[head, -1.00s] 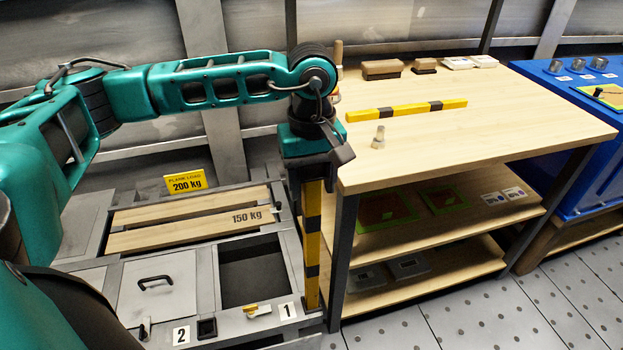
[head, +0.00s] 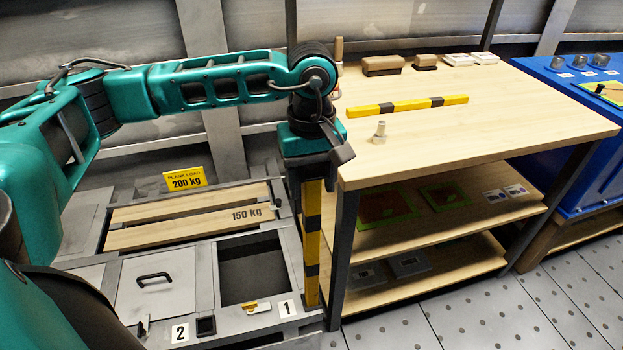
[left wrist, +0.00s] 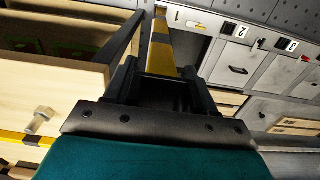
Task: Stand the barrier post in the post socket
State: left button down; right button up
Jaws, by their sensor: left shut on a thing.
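The barrier post (head: 312,240), striped yellow and black, hangs upright from my left gripper (head: 314,172) beside the table's left front leg. The left gripper is shut on its upper part. The left wrist view shows the post (left wrist: 161,52) running away from the jaws to the floor unit. Its lower end is at the unit's front right corner, just right of label 1 (head: 287,309). The socket there is hidden by the post, and I cannot tell whether the tip is inside it. An empty square socket (head: 206,326) shows beside label 2. My right gripper is not in view.
The wooden table (head: 500,130) stands close right of the post. It bears a striped bar (head: 407,106), a bolt (head: 380,131) and brown blocks (head: 383,65). An open dark bay (head: 252,270) and a handled lid (head: 155,285) lie left of the post.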

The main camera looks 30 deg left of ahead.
pick_arm(q)
jog(key=shift+f+b, duration=0.55)
jog(key=shift+b, duration=0.15)
dwell(1.5)
jog(key=c, duration=0.6)
grip_release()
jog(key=o, duration=0.3)
jog(key=shift+f, duration=0.1)
